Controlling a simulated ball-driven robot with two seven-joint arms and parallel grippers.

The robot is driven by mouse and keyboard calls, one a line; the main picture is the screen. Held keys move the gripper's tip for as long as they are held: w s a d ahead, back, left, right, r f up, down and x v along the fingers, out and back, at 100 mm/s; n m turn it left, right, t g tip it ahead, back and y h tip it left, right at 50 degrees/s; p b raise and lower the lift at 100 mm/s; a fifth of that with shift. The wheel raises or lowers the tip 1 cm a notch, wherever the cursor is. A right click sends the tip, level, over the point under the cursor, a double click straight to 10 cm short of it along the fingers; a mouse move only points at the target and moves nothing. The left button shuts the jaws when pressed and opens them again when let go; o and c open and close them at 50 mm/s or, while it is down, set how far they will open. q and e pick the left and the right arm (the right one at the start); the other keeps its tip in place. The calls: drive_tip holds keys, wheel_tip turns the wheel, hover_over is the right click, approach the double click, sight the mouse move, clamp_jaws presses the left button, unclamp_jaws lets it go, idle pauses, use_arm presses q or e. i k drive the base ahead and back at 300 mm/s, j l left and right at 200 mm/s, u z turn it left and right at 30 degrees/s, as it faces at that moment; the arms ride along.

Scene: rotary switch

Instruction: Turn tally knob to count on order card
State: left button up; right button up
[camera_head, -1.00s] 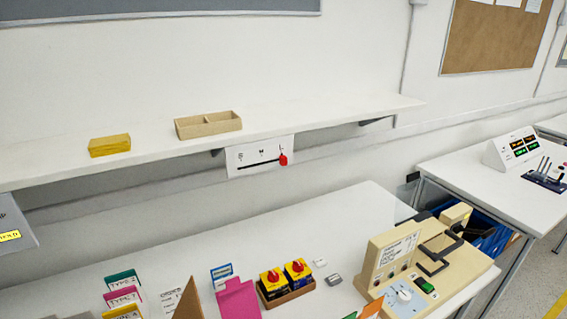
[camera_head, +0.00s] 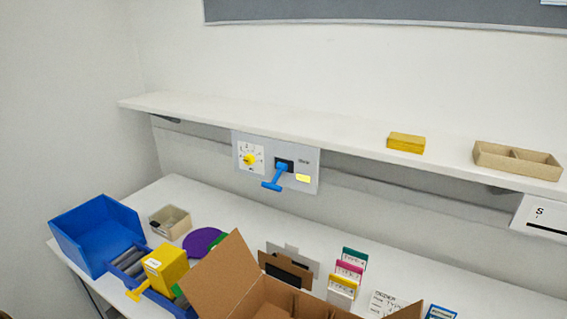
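A yellow knob (camera_head: 249,159) sits on a white dial plate with small marks around it. The plate is on the left part of a grey panel (camera_head: 311,160) below the shelf. The marks are too small to read, and I cannot tell whether this is the tally knob. A white card (camera_head: 391,303) with the word order on it stands at the bottom right of the bench. Its lower part is cut off by the frame edge, and its smaller text is not legible. Neither of my grippers is in view.
A blue T-shaped handle (camera_head: 275,176) sticks out from the panel beside the dial. A cardboard box (camera_head: 225,275) with open flaps fills the bottom centre. A blue bin (camera_head: 97,232) and a yellow box (camera_head: 166,267) are at left. A shelf (camera_head: 300,133) runs above the bench.

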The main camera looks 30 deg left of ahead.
sight(249, 158)
drive_tip(key=u, duration=1.25)
drive_tip(key=l+z, duration=0.7)
drive_tip(key=l, duration=0.2)
drive_tip(key=k, duration=0.05)
